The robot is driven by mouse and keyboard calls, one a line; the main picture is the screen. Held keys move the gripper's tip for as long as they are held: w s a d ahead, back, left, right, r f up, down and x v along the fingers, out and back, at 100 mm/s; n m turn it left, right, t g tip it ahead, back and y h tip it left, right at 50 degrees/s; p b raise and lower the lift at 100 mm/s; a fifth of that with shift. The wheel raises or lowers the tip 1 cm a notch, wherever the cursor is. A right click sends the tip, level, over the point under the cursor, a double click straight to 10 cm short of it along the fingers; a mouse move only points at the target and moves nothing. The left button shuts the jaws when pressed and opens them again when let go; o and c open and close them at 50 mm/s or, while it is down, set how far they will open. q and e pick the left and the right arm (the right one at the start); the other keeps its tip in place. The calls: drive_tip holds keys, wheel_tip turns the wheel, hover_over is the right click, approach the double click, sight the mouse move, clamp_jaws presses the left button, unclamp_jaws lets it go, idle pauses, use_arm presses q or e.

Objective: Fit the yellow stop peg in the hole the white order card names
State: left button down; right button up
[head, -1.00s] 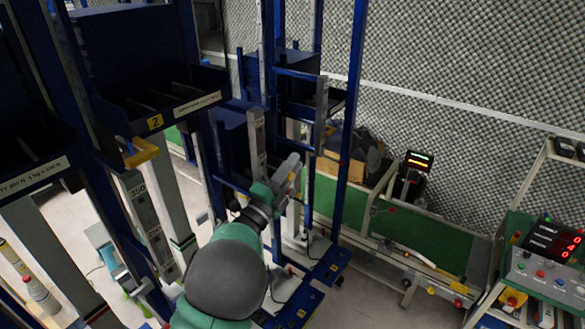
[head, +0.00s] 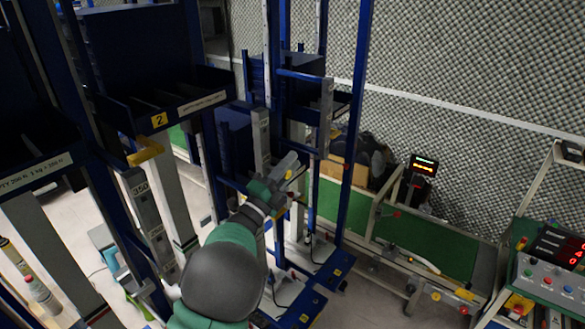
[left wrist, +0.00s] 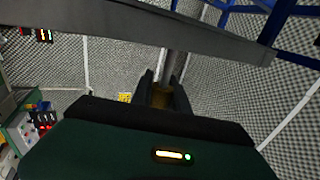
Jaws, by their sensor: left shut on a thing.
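My left gripper (head: 284,172) is beside the upright grey rail of the middle rack. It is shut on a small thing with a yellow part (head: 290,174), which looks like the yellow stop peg. In the left wrist view the dark fingers (left wrist: 162,92) close around a brownish-yellow piece (left wrist: 160,98), and a grey rod shows beyond it. Whether the peg touches the rail or a hole is too small to tell. A grey rail (head: 148,215) marked 350 stands at the left. I cannot make out the white order card. My right gripper is not in view.
Blue rack posts (head: 353,120) stand close around my left arm. A dark bin labelled 2 (head: 190,105) and a yellow bracket (head: 146,151) are at the left. A green-topped conveyor (head: 430,240) and a control panel (head: 550,278) stand at the right.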

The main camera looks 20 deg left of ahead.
use_arm(q)
drive_tip(key=shift+w+a+b, duration=0.2)
drive_tip(key=shift+a+b, duration=0.1)
drive_tip(key=shift+a, duration=0.25)
drive_tip(key=c, duration=1.2)
unclamp_jaws()
drive_tip(key=b+v, duration=0.6)
drive_tip(key=v, duration=1.1)
drive_tip(key=shift+w, duration=0.1)
